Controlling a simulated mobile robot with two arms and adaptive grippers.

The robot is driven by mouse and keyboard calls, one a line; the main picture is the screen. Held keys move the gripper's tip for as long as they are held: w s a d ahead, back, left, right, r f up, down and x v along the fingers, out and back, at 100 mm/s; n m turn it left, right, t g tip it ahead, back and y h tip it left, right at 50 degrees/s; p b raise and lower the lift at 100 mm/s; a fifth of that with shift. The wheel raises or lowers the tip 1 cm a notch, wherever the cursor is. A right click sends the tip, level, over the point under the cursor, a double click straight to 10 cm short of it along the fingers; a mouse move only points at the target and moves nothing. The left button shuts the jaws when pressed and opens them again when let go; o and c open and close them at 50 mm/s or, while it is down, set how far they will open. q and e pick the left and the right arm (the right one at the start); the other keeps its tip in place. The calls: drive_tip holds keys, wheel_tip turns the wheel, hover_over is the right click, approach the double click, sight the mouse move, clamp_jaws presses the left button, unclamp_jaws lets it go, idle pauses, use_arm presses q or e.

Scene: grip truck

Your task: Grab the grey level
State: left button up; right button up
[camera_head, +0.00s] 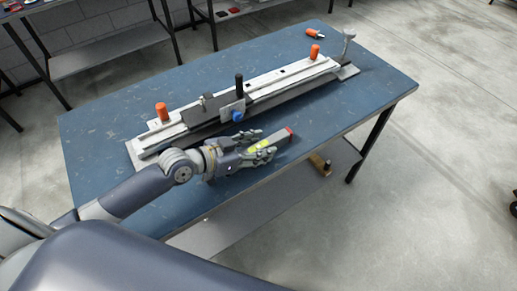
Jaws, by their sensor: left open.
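The grey level (279,138) lies on the blue table (340,105) near its front edge, in front of the long fixture. It is a slim bar with a red end and a yellow-green patch. My left gripper (262,151) reaches in from the left, with its open fingers at the level's left and middle part. The gripper hides part of the level. I cannot tell whether the fingers touch it. My right gripper is not in view.
A long metal fixture (285,83) with orange knobs runs across the table behind the level. An orange-handled tool (315,35) lies at the back. The table's right part is clear. A lower shelf (215,228) holds a small brown block (318,162).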

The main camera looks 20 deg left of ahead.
use_arm(q)
clamp_jaws()
drive_tip(key=shift+r, duration=0.15)
